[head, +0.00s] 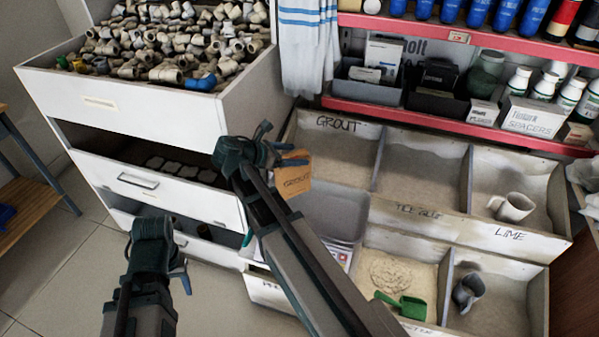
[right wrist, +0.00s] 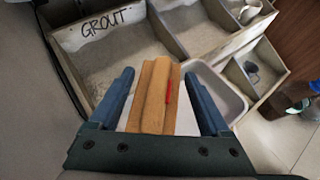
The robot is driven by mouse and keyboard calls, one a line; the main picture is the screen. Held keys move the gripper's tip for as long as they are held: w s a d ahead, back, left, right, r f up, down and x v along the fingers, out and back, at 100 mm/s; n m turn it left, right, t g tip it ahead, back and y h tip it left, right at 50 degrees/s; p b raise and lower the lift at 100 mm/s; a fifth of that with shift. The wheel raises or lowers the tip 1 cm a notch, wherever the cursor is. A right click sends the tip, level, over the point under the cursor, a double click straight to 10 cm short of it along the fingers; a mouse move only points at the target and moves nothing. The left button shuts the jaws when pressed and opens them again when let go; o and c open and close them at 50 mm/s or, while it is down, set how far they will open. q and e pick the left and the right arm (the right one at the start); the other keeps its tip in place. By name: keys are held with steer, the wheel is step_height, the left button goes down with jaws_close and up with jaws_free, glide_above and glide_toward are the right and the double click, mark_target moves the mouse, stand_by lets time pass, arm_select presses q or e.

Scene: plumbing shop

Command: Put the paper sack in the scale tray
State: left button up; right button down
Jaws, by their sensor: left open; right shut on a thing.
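The brown paper sack (head: 294,181), with dark lettering, is held by my right gripper (head: 288,162) near the middle of the head view. In the right wrist view the sack (right wrist: 155,95) stands between the two blue fingers, with a red mark on its side. A pale grey tray with rounded corners (right wrist: 222,92), which looks like the scale tray, lies below and behind the sack. In the head view a pale surface (head: 330,208) shows there, partly covered by my right arm. My left gripper (head: 183,276) is open and empty at the lower left, away from the sack.
Bins marked grout (head: 335,155) and lime (head: 507,185) hold powder; a mug (head: 511,207) sits in the lime bin. A white drawer cabinet (head: 130,120) with pipe fittings stands left. A red-edged shelf (head: 460,130) runs behind.

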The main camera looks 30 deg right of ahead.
mark_target(278, 175)
steer(key=shift+f+b, duration=4.15)
steer(key=shift+f, duration=0.35)
steer(key=shift+r, duration=0.15)
jaws_free()
steer(key=shift+a+r+p, duration=0.2)
steer(key=shift+a+p, duration=0.1)
steer(key=shift+p, duration=0.05)
steer(key=p+v, duration=0.5)
steer(key=v, duration=0.5)
steer(key=shift+a+r, duration=0.1)
steer(key=shift+a, duration=0.05)
steer(key=shift+s+a+r, duration=0.1)
steer(key=shift+a+r, duration=0.05)
steer(key=shift+a, duration=0.35)
